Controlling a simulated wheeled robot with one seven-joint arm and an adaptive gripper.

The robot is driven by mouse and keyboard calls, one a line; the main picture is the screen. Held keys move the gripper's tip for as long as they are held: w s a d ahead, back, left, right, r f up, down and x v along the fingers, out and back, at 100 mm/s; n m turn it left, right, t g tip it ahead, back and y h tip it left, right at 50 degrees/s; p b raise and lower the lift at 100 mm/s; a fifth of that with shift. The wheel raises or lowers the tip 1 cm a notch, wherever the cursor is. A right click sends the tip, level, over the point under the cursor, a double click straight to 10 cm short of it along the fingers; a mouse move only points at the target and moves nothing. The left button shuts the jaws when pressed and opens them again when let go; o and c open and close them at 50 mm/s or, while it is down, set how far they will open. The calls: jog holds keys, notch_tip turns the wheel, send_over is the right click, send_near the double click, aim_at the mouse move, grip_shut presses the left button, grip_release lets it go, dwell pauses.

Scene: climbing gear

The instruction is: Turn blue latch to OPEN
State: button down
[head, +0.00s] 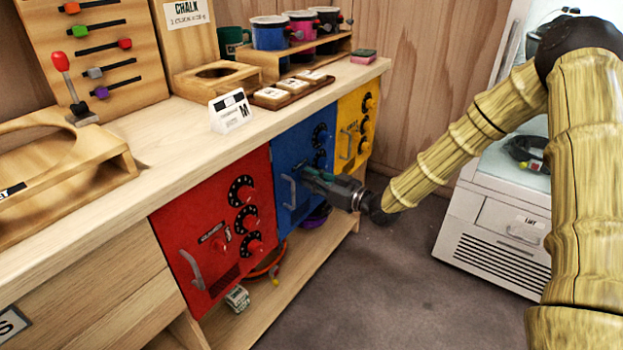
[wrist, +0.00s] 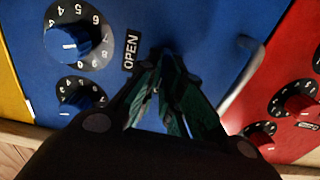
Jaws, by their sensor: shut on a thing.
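The blue door (head: 291,141) is in the middle of the cabinet row and fills much of the wrist view (wrist: 215,30). My gripper (head: 309,174) reaches it from the right, with its fingertips at the door face. In the wrist view the fingertips (wrist: 168,62) come close together just right of the OPEN label (wrist: 131,50). They are shut on the blue latch, which the fingers hide, so its angle cannot be told. The door's grey handle (head: 289,191) stands beside the gripper and also shows in the wrist view (wrist: 240,76). The door looks closed.
Black-ringed blue dials (wrist: 75,42) sit close to the fingers. The red door (head: 212,228) and yellow door (head: 350,133) flank the blue one. A purple item (head: 315,220) lies on the shelf below. The grey floor (head: 385,270) in front is clear.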

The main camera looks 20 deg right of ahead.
jog(key=shift+d+r+m+p, duration=0.1)
jog(key=shift+m+p, duration=0.2)
jog(key=shift+w+d+f+m+p, duration=0.15)
jog(key=shift+m+p, duration=1.05)
jog(key=shift+m, duration=1.65)
jog(key=shift+w+d+f+m+p, duration=0.15)
jog(key=shift+m+p, duration=1.1)
jog(key=shift+m, duration=1.65)
jog(key=shift+w+d+f+m+p, duration=0.1)
jog(key=shift+f+m+p, duration=0.15)
jog(key=shift+m+p, duration=1.8)
jog(key=shift+m+b, duration=0.8)
jog(key=shift+m, duration=0.1)
jog(key=c, duration=1.6)
grip_release()
jog(key=shift+s, duration=0.1)
